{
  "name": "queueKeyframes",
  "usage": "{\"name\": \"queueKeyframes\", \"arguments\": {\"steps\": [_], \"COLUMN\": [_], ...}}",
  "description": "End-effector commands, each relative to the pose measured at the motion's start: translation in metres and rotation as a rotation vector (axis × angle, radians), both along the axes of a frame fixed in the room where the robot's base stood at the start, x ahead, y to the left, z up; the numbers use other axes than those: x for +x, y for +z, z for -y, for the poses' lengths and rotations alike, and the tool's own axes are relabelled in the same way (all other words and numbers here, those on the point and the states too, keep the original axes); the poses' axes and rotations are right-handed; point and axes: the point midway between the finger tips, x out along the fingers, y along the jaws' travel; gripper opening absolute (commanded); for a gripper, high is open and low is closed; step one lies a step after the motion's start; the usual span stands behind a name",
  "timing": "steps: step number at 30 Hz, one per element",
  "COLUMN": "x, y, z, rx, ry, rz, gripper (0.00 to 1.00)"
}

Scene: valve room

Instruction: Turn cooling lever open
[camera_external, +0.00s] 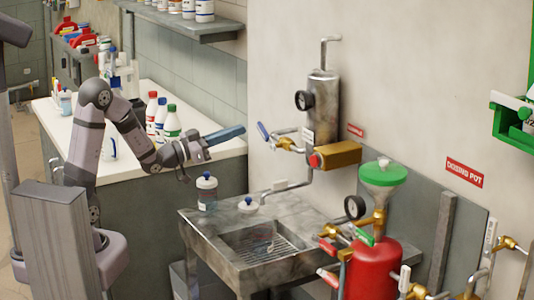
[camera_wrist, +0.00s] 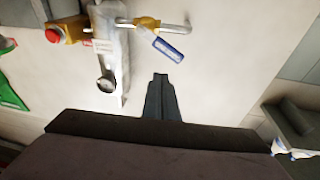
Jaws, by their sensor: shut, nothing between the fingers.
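A small lever with a blue handle (camera_external: 263,131) sits on a brass valve on the pipe left of the steel cylinder on the wall. The handle slants in the picture and also shows in the wrist view (camera_wrist: 168,48), where white lettering on it is too small to read. My gripper (camera_external: 241,130) points toward the wall, just left of the lever in the external view. In the wrist view my gripper (camera_wrist: 163,77) is shut and empty, with its tips below the blue handle in the picture. A gap shows between the tips and the handle.
The steel cylinder (camera_external: 323,105) carries a gauge (camera_external: 304,100) and a brass block (camera_external: 339,155) with a red knob. A steel sink (camera_external: 265,250) stands below. Bottles (camera_external: 173,122) stand on the counter, and a red dosing pot (camera_external: 372,268) is at the lower right.

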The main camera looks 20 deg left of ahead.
Motion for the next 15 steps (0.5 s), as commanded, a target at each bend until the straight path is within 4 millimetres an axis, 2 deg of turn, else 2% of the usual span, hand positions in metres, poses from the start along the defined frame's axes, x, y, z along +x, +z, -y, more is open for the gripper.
{"name": "queueKeyframes", "arguments": {"steps": [6, 15], "x": [-0.019, -0.027], "y": [0.001, 0.004], "z": [-0.010, -0.013], "rx": [0.152, 0.212], "ry": [0.042, 0.066], "rz": [0.300, 0.427], "gripper": [0.00, 0.00]}}
